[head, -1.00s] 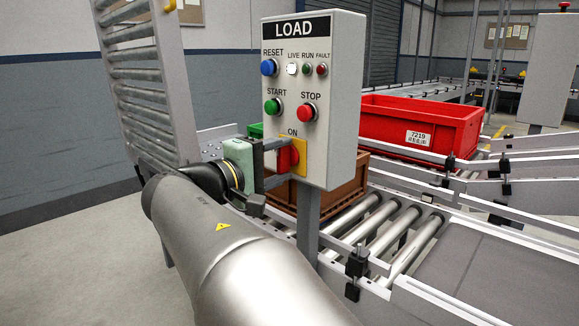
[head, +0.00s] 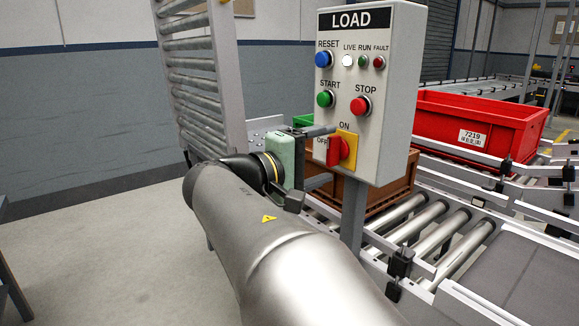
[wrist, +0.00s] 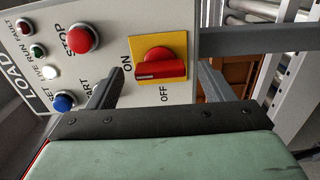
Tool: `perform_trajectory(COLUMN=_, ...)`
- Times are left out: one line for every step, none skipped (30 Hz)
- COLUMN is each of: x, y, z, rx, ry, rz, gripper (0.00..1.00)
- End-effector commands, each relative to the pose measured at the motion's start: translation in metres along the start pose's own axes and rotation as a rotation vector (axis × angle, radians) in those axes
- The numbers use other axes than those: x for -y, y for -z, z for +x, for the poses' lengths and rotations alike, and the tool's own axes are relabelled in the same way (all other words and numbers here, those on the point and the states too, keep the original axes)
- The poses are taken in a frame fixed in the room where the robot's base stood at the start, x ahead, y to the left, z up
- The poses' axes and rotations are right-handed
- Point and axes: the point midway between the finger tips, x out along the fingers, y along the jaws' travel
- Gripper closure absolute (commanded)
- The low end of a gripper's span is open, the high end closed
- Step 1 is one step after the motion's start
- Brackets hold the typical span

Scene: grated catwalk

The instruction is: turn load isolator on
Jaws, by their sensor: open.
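The load isolator is a red rotary knob (head: 338,151) on a yellow plate (head: 347,138) low on the grey LOAD panel (head: 391,150). ON is printed above it and OFF to its left. In the wrist view the knob (wrist: 160,68) has its long handle in line with the ON label, with a small pale mark near that end. My gripper (head: 322,155) is open and empty, just left of the knob. In the wrist view my gripper's fingers (wrist: 160,80) stand either side of the knob, apart from it.
The panel also carries a blue RESET (head: 324,59), green START (head: 325,99) and red STOP (head: 360,106) button. Behind it are a brown crate (head: 393,190), a red crate (head: 462,125) and roller conveyors (head: 440,235). Open floor (head: 100,250) lies left.

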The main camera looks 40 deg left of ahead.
Motion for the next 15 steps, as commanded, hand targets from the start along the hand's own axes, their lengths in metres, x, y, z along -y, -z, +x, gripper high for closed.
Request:
perform_trajectory(x=-0.002, y=0.001, z=-0.012, rx=-0.004, ry=0.0, rz=-0.001, gripper=0.25)
perform_trajectory(x=-0.002, y=0.001, z=-0.018, rx=-0.005, ry=0.0, rz=-0.001, gripper=0.25)
perform_trajectory(x=-0.002, y=0.001, z=-0.028, rx=-0.005, ry=0.001, rz=-0.002, gripper=0.25)
perform_trajectory(x=-0.002, y=0.001, z=-0.036, rx=-0.006, ry=0.001, rz=-0.002, gripper=0.25)
perform_trajectory(x=-0.002, y=0.001, z=-0.043, rx=-0.005, ry=0.0, rz=-0.002, gripper=0.25)
perform_trajectory(x=-0.002, y=0.001, z=-0.053, rx=-0.005, ry=0.0, rz=-0.001, gripper=0.25)
perform_trajectory(x=-0.002, y=0.001, z=-0.061, rx=-0.006, ry=0.0, rz=-0.001, gripper=0.25)
perform_trajectory(x=-0.002, y=0.001, z=-0.068, rx=-0.006, ry=0.0, rz=0.0, gripper=0.25)
perform_trajectory(x=-0.002, y=0.001, z=-0.078, rx=-0.006, ry=0.0, rz=0.0, gripper=0.25)
perform_trajectory(x=-0.002, y=0.001, z=-0.086, rx=-0.005, ry=0.0, rz=0.0, gripper=0.25)
perform_trajectory(x=-0.002, y=0.001, z=-0.093, rx=-0.006, ry=0.0, rz=-0.001, gripper=0.25)
perform_trajectory(x=-0.002, y=0.001, z=-0.102, rx=-0.005, ry=0.0, rz=-0.001, gripper=0.25)
perform_trajectory(x=-0.002, y=0.001, z=-0.109, rx=-0.006, ry=0.001, rz=-0.001, gripper=0.25)
perform_trajectory(x=-0.002, y=0.001, z=-0.115, rx=-0.005, ry=0.0, rz=-0.001, gripper=0.25)
perform_trajectory(x=-0.001, y=0.001, z=-0.122, rx=-0.004, ry=0.0, rz=-0.001, gripper=0.25)
